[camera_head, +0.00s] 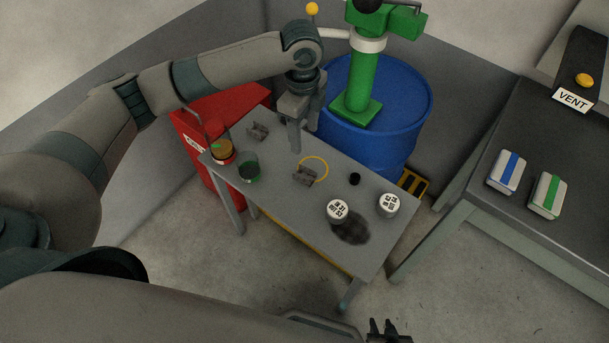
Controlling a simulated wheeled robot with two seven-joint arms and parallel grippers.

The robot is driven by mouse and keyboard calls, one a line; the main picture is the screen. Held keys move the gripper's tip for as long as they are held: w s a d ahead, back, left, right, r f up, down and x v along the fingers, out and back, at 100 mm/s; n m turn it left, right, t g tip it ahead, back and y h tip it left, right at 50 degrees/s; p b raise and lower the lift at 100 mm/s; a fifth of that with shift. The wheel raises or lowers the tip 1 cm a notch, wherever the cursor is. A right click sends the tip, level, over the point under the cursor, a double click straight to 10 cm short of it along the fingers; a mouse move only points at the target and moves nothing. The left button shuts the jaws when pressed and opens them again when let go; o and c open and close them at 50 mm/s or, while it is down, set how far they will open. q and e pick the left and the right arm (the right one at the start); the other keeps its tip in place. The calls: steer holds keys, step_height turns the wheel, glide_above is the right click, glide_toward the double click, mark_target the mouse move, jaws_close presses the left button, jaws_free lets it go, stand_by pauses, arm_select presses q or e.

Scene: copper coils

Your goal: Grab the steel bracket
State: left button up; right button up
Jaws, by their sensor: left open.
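Two small grey bracket-like metal pieces lie on the grey table. One bracket (305,176) is near the middle, at the lower left edge of a yellow ring. The other bracket (258,131) is near the back left corner. I cannot tell from the picture which is the steel bracket. My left gripper (303,138) is open and points down over the back of the table, above the middle bracket in the picture and apart from it. Nothing shows between its fingers. My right gripper (389,330) is partly in view at the bottom edge, away from the table; its jaw opening is unclear.
The table (290,215) also holds an orange-filled jar (222,152), a green-filled glass (248,168), a black cap (355,179) and two white-topped labelled containers (338,211) (389,204) by a dark stain. A blue drum (400,125) with a green pump stands behind. A bench (480,235) is at right.

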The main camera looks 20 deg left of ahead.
arm_select(q)
steer(key=shift+w+a+r, duration=0.25)
steer(key=shift+a+r, duration=0.2)
arm_select(e)
steer(key=shift+s, duration=0.1)
arm_select(q)
step_height(320, 180, down, 11)
steer(key=shift+f+p, duration=0.2)
steer(key=shift+p, duration=0.35)
steer(key=shift+f, duration=0.45)
arm_select(e)
steer(key=shift+w+a+r+t, duration=0.5)
steer(key=shift+w+a+r, duration=0.15)
steer(key=shift+w, duration=0.1)
